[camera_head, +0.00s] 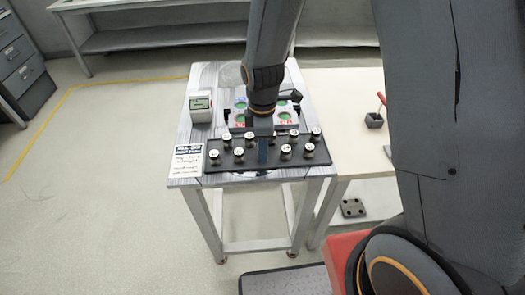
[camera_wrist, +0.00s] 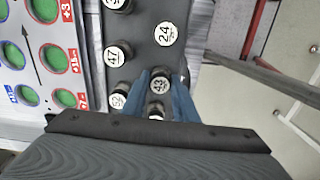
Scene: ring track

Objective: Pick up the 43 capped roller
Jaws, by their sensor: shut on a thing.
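The 43 capped roller (camera_wrist: 159,86) has a white cap with a black number and a dark body. In the wrist view it stands between the two blue fingers of my gripper (camera_wrist: 161,79), which are shut on it. In the head view my gripper (camera_head: 263,152) is low over the black tray (camera_head: 238,167), and the roller it holds is hidden or cannot be made out. Beside it in the wrist view are the 24 roller (camera_wrist: 166,34), the 47 roller (camera_wrist: 115,56) and the 52 roller (camera_wrist: 118,100). I cannot tell whether the held roller touches the tray.
Several other rollers stand close on the tray. Behind it is a board with green round spots (camera_head: 285,116). A pale table (camera_head: 345,130) adjoins on the right. Floor at left is clear.

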